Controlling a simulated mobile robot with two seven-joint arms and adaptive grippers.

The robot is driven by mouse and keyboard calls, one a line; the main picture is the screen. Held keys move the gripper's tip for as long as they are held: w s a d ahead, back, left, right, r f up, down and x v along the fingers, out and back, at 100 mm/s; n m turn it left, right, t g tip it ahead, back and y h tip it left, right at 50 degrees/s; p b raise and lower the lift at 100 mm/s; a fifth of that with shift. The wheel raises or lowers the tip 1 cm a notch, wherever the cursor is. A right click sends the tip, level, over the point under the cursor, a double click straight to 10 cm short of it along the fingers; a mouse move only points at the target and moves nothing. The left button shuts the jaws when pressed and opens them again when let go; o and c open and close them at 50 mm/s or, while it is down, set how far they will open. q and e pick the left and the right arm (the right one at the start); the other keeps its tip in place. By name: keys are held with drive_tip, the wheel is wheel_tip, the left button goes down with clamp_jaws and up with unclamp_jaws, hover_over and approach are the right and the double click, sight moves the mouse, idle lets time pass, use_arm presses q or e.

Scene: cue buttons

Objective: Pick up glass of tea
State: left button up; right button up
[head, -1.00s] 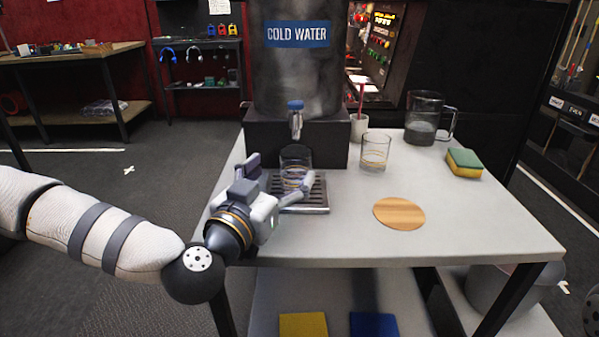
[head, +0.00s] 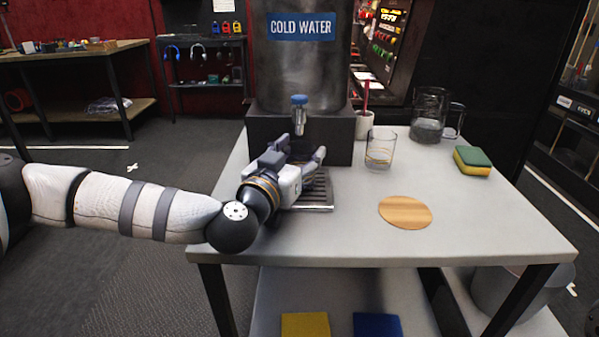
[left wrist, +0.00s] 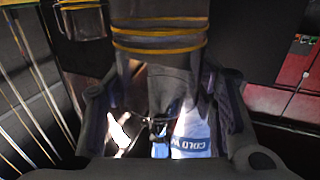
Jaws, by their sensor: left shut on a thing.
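My left gripper (head: 308,143) reaches over the drip tray (head: 318,197) under the tap of the cold water dispenser. It is shut on a clear glass with gold bands, which shows between the fingers in the left wrist view (left wrist: 158,42). In the head view my gripper hides this glass. I cannot tell what is in it. A second gold-banded glass (head: 380,150) stands on the table to the right of the dispenser. My right gripper is not in view.
The cold water dispenser (head: 300,75) stands right behind my gripper. A pitcher (head: 429,115), a cup with a pink straw (head: 364,124) and a sponge (head: 473,162) stand at the back right. A round wooden coaster (head: 405,212) lies on the table's open front.

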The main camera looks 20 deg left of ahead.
use_arm(q)
drive_tip(key=shift+r, duration=0.2)
drive_tip(key=shift+r, duration=0.6)
drive_tip(key=shift+s+r, duration=0.1)
drive_tip(key=shift+s, duration=0.1)
drive_tip(key=s+p, duration=0.1)
drive_tip(key=s, duration=0.4)
drive_tip(key=s+a+p, duration=0.1)
drive_tip(key=s+p, duration=0.1)
drive_tip(key=s, duration=0.4)
drive_tip(key=s+p, duration=0.1)
drive_tip(key=s, duration=0.5)
drive_tip(key=shift+s+a, duration=0.25)
drive_tip(key=shift+a, duration=0.15)
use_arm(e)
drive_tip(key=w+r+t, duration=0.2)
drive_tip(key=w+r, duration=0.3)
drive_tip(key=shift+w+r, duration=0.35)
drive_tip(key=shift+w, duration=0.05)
